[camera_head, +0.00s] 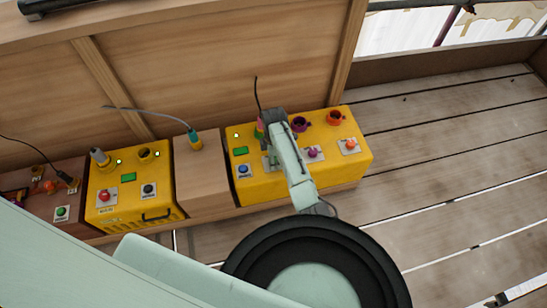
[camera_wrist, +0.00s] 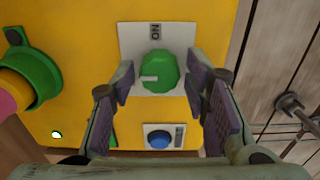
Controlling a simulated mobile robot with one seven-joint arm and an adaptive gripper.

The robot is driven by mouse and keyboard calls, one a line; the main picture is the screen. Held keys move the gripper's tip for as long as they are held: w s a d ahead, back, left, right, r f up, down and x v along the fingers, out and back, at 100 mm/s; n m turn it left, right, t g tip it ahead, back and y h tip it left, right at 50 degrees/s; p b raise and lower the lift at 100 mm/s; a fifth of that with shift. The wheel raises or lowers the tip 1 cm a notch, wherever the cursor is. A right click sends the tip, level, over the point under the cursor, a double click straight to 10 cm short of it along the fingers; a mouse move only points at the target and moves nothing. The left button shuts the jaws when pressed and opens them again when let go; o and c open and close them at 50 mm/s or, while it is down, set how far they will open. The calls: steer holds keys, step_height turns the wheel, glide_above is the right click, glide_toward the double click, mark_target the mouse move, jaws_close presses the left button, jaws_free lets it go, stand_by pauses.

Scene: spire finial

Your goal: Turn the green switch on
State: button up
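The green switch (camera_wrist: 158,72) is a round faceted green knob on a white plate (camera_wrist: 128,38) on a yellow panel. A short pale mark on the knob points left. Lettering that looks like "ON" shows on the plate above the knob. My gripper (camera_wrist: 160,82) is open, with one finger on each side of the knob and a visible gap to it on both sides. In the head view my gripper (camera_head: 272,128) is over the right yellow box (camera_head: 262,190), and my arm largely hides the switch there.
A blue button (camera_wrist: 159,139) sits below the switch. A green ring with an orange and pink plug (camera_wrist: 35,80) is at the left. In the head view, purple (camera_head: 313,153) and orange (camera_head: 349,145) controls are right of my arm. Another yellow box (camera_head: 130,205) stands left.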

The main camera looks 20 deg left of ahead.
steer(key=c, duration=0.9)
steer(key=shift+r+m, duration=0.1)
steer(key=shift+m, duration=0.3)
steer(key=m+p, duration=0.2)
steer(key=m, duration=0.1)
steer(key=shift+m, duration=0.3)
steer(key=m+p, duration=0.1)
steer(key=m, duration=0.3)
steer(key=shift+m, duration=0.3)
steer(key=m+p, duration=0.1)
steer(key=m, duration=0.7)
steer(key=shift+m, duration=0.6)
